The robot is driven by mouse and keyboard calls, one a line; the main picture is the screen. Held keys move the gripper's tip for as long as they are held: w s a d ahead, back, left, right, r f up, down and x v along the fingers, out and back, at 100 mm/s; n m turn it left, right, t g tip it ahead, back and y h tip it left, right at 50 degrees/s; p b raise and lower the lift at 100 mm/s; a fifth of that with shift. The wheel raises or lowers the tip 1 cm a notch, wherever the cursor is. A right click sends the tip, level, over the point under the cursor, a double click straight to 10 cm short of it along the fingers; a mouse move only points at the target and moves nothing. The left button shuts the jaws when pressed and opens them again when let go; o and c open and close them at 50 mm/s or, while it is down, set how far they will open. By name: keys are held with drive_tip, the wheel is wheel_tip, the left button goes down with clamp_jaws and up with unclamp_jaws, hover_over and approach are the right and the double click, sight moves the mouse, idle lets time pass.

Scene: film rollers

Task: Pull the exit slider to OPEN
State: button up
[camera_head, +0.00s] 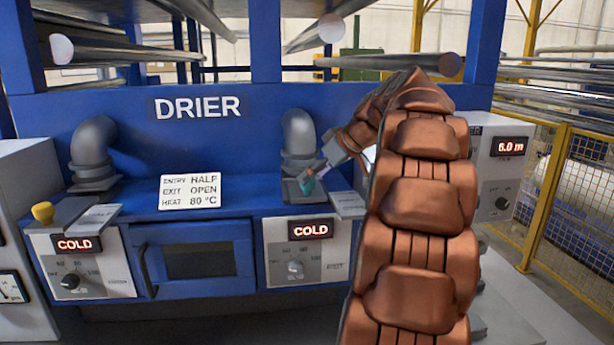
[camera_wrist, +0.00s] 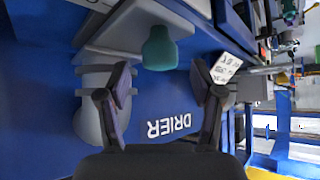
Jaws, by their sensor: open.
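The exit slider's teal knob (camera_head: 308,185) stands on the grey slide plate (camera_head: 292,194) below the right pipe elbow of the drier. My gripper (camera_head: 320,172) is at that knob, coming in from the right, and partly hides it. In the wrist view the knob (camera_wrist: 159,47) shows between the two open fingers of my gripper (camera_wrist: 163,76), slightly beyond their tips. I see a gap on both sides of the knob. The grey label plate (camera_head: 347,205) right of the slider is too small to read.
A card (camera_head: 190,191) reads ENTRY HALF, EXIT OPEN, HEAT 80 °C. The entry slider's yellow knob (camera_head: 42,212) is at far left. The right pipe elbow (camera_head: 299,135) rises behind the exit knob. Metal rollers (camera_head: 140,50) run above. Both heater displays (camera_head: 310,229) read COLD.

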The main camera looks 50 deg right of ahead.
drive_tip(key=shift+p+x, duration=0.35)
drive_tip(key=shift+x, duration=1.2)
clamp_jaws()
